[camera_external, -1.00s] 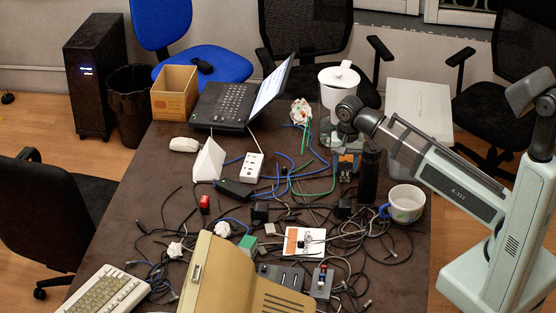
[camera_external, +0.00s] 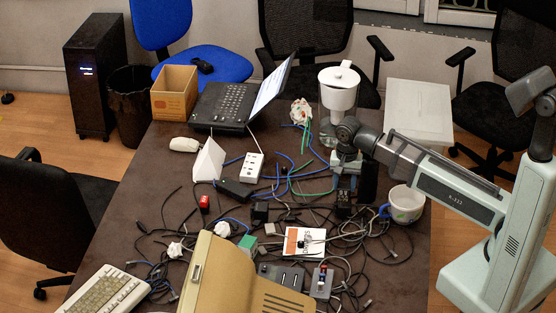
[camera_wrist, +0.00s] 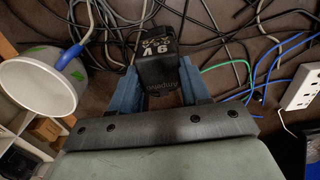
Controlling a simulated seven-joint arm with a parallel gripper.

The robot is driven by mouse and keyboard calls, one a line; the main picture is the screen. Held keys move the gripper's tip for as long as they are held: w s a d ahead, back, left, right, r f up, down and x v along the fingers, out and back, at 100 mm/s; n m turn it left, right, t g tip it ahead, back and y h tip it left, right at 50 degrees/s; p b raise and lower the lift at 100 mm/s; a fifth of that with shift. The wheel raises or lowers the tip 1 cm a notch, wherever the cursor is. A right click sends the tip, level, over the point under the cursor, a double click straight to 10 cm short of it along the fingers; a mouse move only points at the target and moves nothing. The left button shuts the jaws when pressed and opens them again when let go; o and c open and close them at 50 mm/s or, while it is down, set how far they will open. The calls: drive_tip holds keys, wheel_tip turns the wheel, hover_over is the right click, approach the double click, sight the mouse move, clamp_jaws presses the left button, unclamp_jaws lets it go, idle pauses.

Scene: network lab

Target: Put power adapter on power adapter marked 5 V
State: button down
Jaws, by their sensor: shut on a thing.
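My gripper (camera_external: 346,180) is shut on a black power adapter (camera_external: 344,197). In the wrist view the blue fingers (camera_wrist: 160,95) clasp this block (camera_wrist: 158,72), which has white print that appears upside down and seems to include a digit and a V. Another black block (camera_external: 343,212) shows directly below it in the outside view, low at the table; I cannot tell whether the two touch. A further black adapter-like block (camera_external: 260,211) lies on the table to the left. No 5 V marking is readable.
A white-blue mug (camera_external: 405,205) stands close to the right of my gripper, also in the wrist view (camera_wrist: 38,88). Loose cables surround the spot. A white pitcher (camera_external: 338,90) stands behind, a power strip (camera_external: 252,168) to the left, and a white-orange card (camera_external: 304,241) in front.

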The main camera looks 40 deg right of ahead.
sight(345, 184)
drive_tip(key=shift+f, duration=1.35)
drive_tip(key=shift+c, duration=2.3)
unclamp_jaws()
drive_tip(key=shift+r, duration=6)
